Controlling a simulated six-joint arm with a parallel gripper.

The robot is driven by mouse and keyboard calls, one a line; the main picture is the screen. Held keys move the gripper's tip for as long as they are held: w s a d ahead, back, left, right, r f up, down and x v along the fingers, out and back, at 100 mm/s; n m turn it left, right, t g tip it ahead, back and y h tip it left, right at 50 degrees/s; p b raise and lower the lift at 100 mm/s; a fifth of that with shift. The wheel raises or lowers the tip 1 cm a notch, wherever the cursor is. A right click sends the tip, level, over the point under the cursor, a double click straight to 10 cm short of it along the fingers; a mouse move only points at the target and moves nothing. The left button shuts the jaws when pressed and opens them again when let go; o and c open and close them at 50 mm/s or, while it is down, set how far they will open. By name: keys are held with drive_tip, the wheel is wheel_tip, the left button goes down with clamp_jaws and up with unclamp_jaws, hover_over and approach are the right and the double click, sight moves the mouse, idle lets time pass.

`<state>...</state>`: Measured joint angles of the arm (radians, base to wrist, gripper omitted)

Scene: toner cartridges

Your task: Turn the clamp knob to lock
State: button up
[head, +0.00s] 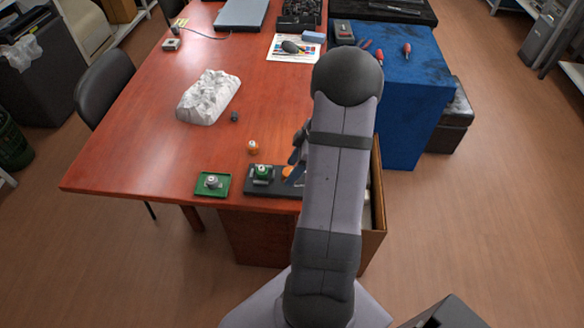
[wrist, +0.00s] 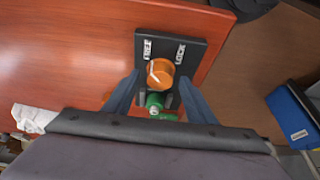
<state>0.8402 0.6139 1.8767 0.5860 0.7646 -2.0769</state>
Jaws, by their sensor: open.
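The orange clamp knob (wrist: 160,75) sits on a black base (wrist: 187,42) marked FREE on the left and LOCK on the right in the wrist view. Its white mark leans toward the FREE side. My gripper (wrist: 159,82) is open, with one blue finger on each side of the knob; I cannot tell whether they touch it. A green part (wrist: 155,103) shows between the fingers. In the head view my arm partly hides the base (head: 250,188) and the knob (head: 287,172); the green part (head: 262,174) stands left of the knob. My gripper (head: 296,155) is mostly hidden there.
A green tray (head: 224,190) with a small grey piece stands left of the base. A small orange-and-white piece (head: 253,147) and a dark piece (head: 234,117) lie behind. A crumpled white block (head: 208,97) is farther back. The table (head: 130,150) is clear at left.

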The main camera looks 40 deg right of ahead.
drive_tip(key=shift+w+a+f, duration=0.15)
drive_tip(key=shift+f, duration=0.3)
drive_tip(key=c, duration=1)
drive_tip(key=shift+c, duration=0.2)
